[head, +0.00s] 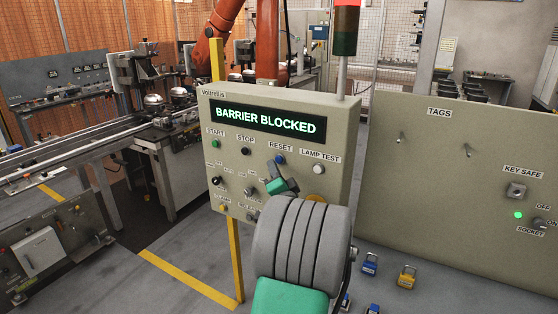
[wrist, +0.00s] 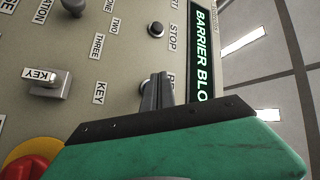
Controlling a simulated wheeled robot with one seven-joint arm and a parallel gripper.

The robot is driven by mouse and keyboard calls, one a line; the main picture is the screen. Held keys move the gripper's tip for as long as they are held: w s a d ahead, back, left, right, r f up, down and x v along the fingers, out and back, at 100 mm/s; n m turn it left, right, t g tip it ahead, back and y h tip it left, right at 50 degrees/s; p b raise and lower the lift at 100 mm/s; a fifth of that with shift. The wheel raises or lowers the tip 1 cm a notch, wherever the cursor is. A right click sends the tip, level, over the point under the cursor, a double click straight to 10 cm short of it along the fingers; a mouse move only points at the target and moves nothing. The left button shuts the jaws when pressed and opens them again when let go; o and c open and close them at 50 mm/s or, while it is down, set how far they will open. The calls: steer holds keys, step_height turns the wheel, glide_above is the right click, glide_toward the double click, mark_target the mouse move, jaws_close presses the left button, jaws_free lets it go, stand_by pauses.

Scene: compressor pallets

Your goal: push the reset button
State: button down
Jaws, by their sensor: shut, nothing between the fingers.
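The reset button (head: 280,160) is a blue button under the RESET label on the grey control panel (head: 334,150). The panel's display (head: 268,120) reads BARRIER BLOCKED in green. My gripper (head: 271,168) is shut and empty, with its fingers pointing at the panel just below and left of the blue button in the head view. In the wrist view my gripper's fingers (wrist: 157,79) stand in front of the partly covered RESET label and hide the button there. I cannot tell whether the fingertips touch it.
The black stop button (head: 246,151) and green start button (head: 216,144) are to the left; the white lamp test button (head: 318,169) is to the right. A key switch (wrist: 46,84) and red emergency stop (wrist: 27,168) are lower on the panel. Padlocks (head: 406,277) lie at lower right.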

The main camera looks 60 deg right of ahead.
steer(key=shift+d, duration=0.1)
steer(key=shift+d, duration=0.35)
steer(key=shift+w+d+b, duration=0.1)
steer(key=shift+d+b, duration=0.25)
steer(key=shift+d, duration=0.15)
stand_by(0.6)
steer(key=shift+a, duration=0.95)
steer(key=a+b, duration=0.1)
steer(key=a, duration=0.5)
steer(key=shift+s, duration=0.35)
